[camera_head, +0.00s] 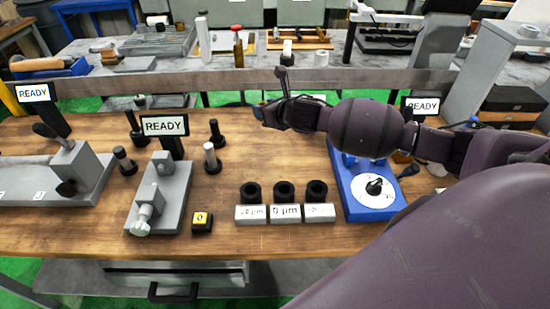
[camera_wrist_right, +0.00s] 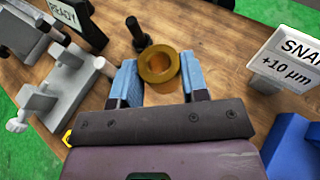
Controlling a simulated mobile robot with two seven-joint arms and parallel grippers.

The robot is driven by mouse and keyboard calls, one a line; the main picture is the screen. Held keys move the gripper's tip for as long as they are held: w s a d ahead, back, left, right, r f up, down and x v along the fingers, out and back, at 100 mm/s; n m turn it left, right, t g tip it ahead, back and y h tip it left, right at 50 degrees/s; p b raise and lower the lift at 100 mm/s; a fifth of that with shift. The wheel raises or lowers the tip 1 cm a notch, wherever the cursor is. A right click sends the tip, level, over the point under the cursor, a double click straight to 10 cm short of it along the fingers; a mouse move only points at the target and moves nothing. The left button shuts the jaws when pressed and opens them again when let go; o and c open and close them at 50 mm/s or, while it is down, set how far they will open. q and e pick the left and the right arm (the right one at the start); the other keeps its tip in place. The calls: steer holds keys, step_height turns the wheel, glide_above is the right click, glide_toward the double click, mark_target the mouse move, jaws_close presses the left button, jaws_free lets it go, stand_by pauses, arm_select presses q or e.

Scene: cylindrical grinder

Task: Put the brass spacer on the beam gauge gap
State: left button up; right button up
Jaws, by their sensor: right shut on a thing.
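My right gripper (camera_wrist_right: 157,74) is shut on the brass spacer (camera_wrist_right: 160,66), a ring held between two blue fingertips, its hole facing the wrist camera. In the head view my right gripper (camera_head: 264,112) is over the back middle of the bench; the spacer is too small to make out there. No label names the beam gauge. A grey fixture (camera_head: 160,195) with a knob and two uprights stands front left of the gripper under a READY display (camera_head: 165,126); it also shows at the left of the wrist view (camera_wrist_right: 65,85). My left gripper is not in view.
Three black rings on labelled blocks (camera_head: 285,213) stand front middle. A blue base with a dial (camera_head: 370,195) is at right. Black pegs (camera_head: 215,134) and a light-topped peg (camera_head: 210,158) stand near the grey fixture. A longer grey device (camera_head: 50,180) is far left. A SNAP display (camera_wrist_right: 290,55) is at right.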

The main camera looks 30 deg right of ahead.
step_height(320, 180, down, 13)
steer(key=shift+r+b, duration=0.2)
steer(key=shift+b, duration=0.4)
steer(key=shift+f+b, duration=0.35)
steer(key=shift+f, duration=2.4)
steer(key=shift+f, duration=0.2)
steer(key=o, duration=1.1)
